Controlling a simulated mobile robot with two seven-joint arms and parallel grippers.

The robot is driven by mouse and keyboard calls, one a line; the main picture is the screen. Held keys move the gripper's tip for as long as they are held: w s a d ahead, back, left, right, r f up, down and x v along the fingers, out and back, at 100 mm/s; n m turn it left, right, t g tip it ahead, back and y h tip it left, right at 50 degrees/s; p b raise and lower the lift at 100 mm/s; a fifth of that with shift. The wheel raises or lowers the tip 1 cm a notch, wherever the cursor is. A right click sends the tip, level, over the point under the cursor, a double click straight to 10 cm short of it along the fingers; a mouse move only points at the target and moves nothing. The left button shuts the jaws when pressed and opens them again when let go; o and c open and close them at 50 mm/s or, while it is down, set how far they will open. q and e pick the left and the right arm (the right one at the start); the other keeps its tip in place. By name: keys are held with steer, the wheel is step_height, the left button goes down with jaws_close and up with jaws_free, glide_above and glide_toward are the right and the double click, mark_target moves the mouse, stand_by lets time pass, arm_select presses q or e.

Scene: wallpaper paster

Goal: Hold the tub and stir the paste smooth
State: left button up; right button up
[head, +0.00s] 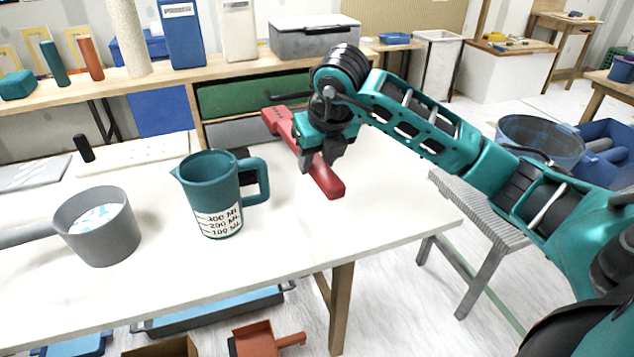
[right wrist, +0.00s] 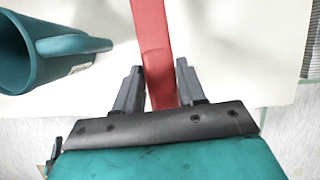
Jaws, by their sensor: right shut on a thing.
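A grey tub (head: 112,239) stands upright at the left of the white table, with white and light-blue contents inside. My right gripper (head: 318,166) is shut on the handle of a long red tool (head: 329,183), right of the teal jug. The tool's wider head (head: 277,121) points to the table's far side. In the right wrist view the red tool (right wrist: 152,35) runs between the two fingers of the gripper (right wrist: 158,80). I cannot tell if the tool still touches the table. My left gripper is not in view.
A teal measuring jug (head: 211,190) stands between the tub and the tool, its handle toward my right gripper. A grey bar (head: 25,234) lies left of the tub. A white board (head: 130,152) is at the back. The table's front right is clear.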

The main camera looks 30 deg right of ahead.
step_height(320, 180, up, 9)
steer(key=shift+r+p, duration=0.1)
steer(key=shift+p, duration=0.5)
